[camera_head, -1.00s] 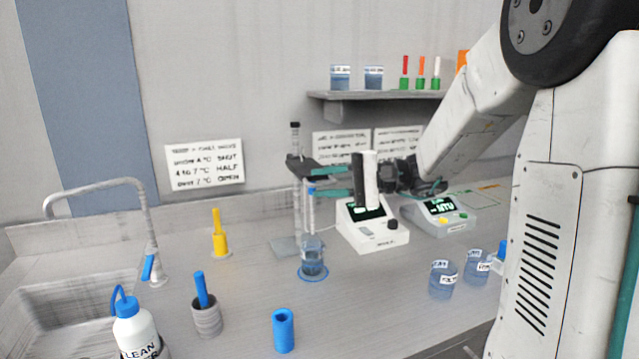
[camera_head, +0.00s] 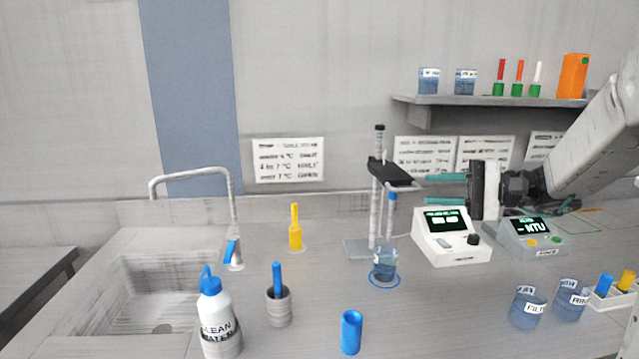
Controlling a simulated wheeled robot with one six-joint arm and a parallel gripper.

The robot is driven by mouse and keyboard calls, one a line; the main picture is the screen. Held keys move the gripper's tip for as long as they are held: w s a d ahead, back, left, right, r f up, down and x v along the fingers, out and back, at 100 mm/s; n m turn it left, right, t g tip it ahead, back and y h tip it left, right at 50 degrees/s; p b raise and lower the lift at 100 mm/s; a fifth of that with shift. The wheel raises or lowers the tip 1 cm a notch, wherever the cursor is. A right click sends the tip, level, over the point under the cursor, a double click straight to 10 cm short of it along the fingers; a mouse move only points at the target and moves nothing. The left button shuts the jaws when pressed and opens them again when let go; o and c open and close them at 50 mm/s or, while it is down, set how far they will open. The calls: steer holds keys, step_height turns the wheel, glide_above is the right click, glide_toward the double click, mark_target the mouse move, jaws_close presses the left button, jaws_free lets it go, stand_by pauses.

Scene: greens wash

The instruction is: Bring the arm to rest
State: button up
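My gripper (camera_head: 426,190) is at the right of centre, with its two teal fingers pointing left. The fingers are apart and nothing shows between them. It hangs above the white meter with a lit screen (camera_head: 462,253) and just right of the clamp stand (camera_head: 376,215). The fingertips appear clear of the stand. My arm comes in from the right edge, bent, with part of it out of the picture.
A beaker (camera_head: 383,266) stands on a blue ring below a blue-topped probe (camera_head: 391,212). A grey NTU meter (camera_head: 541,250) is below my wrist. A shelf (camera_head: 470,100) is above. Labelled beakers (camera_head: 527,309) and a blue cylinder (camera_head: 351,332) stand in front. The sink (camera_head: 150,290) is left.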

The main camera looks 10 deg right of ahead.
steer(key=s+a+f+n+g+h, duration=0.2)
steer(key=s+a+g+h, duration=0.15)
steer(key=s+a, duration=0.3)
steer(key=s+a+f+n+g+h, duration=0.2)
steer(key=s+a+g, duration=0.2)
steer(key=s+a, duration=0.3)
steer(key=s+d+f+n+h, duration=0.1)
steer(key=s+d+f+h, duration=0.1)
steer(key=s+h, duration=0.3)
steer(key=s+d+f+n+t+h, duration=0.1)
steer(key=s+d+f+n+h, duration=0.1)
steer(key=s, duration=0.6)
steer(key=d+h, duration=0.1)
steer(key=h, duration=0.1)
steer(key=shift+s+f+n+h, duration=0.15)
steer(key=shift+f+n+h, duration=0.1)
steer(key=shift+n+h, duration=0.1)
steer(key=shift+t, duration=0.25)
